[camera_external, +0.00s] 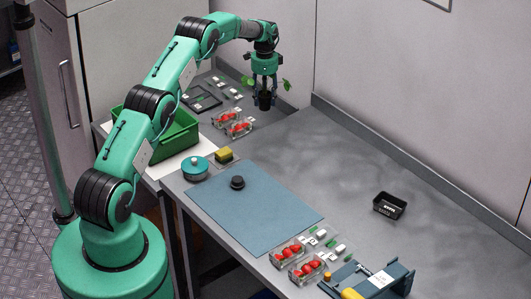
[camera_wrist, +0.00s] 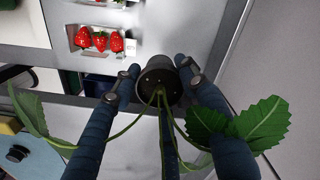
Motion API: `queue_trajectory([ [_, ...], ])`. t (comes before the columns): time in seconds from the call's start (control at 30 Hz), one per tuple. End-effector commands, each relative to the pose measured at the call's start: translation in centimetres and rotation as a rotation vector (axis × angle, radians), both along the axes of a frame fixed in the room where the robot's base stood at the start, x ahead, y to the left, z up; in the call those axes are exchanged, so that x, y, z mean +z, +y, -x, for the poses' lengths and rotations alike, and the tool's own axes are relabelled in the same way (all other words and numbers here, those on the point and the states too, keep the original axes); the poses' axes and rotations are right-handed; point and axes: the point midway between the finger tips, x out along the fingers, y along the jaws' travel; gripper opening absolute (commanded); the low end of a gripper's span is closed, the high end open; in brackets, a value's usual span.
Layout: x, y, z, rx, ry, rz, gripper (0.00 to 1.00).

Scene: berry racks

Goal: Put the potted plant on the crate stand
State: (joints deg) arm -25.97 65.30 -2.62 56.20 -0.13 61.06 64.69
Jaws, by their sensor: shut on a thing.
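The potted plant is a small black pot (camera_external: 264,101) with thin stems and green leaves (camera_external: 286,85). My gripper (camera_external: 264,93) is shut on the pot and holds it roughly upright near the back wall. The crate stand appears to be the grey surface (camera_wrist: 220,35) at the back left, bearing the green crate (camera_external: 172,150). The pot shows over or near its edge; its height above the surface is hard to tell.
Strawberry punnets (camera_external: 238,129) and a dark tray (camera_external: 203,99) lie on the stand. The nearer table holds a blue mat (camera_external: 250,215), a teal tin (camera_external: 195,169), a yellow sponge (camera_external: 223,154) and a black tray (camera_external: 389,206). A dark gap shows between the surfaces.

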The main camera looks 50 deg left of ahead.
Motion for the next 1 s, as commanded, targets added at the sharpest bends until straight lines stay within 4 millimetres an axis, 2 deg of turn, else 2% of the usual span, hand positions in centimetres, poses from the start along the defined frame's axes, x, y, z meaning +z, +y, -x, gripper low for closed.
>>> queue_trajectory([
  [0.1,-1.8,0.0,0.0,0.0,0.001,0.001,0.15],
  [0.2,-2.7,0.0,0.0,0.0,0.0,0.0,0.15],
  [0.67,-3.4,0.0,0.0,0.0,0.0,0.0,0.15],
  [1.0,-6.7,0.0,0.0,0.0,0.0,0.0,0.15],
])
